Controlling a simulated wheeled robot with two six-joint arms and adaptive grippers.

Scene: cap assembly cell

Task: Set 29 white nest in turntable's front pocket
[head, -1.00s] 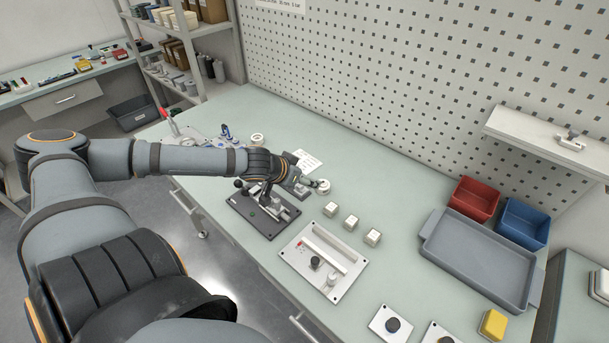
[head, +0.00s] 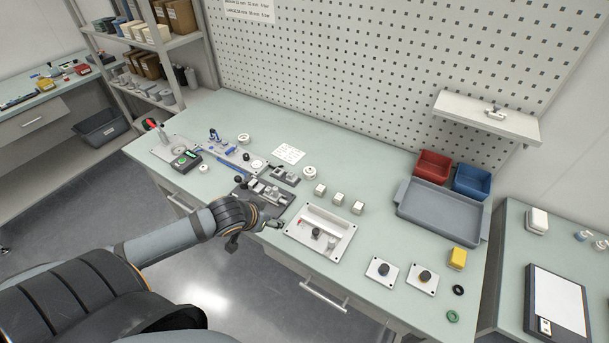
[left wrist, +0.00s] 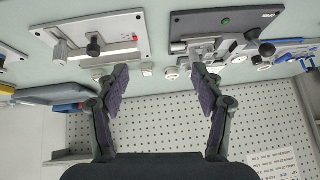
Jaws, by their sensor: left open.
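Three small white blocks stand in a row on the bench: a left one (head: 320,189), a middle one (head: 338,198) and a right one (head: 357,207). Their markings are too small to read, so I cannot tell which is 29. A round white part (head: 309,172) sits behind them, and another white ring (head: 243,138) lies farther back. I cannot tell for sure which part is the turntable.
A grey tray (head: 398,213) stands at the right, with a red bin (head: 432,166) and a blue bin (head: 472,181) behind it. A yellow block (head: 457,258) and two button plates are at the front right. A pegboard wall (head: 370,70) closes the back.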

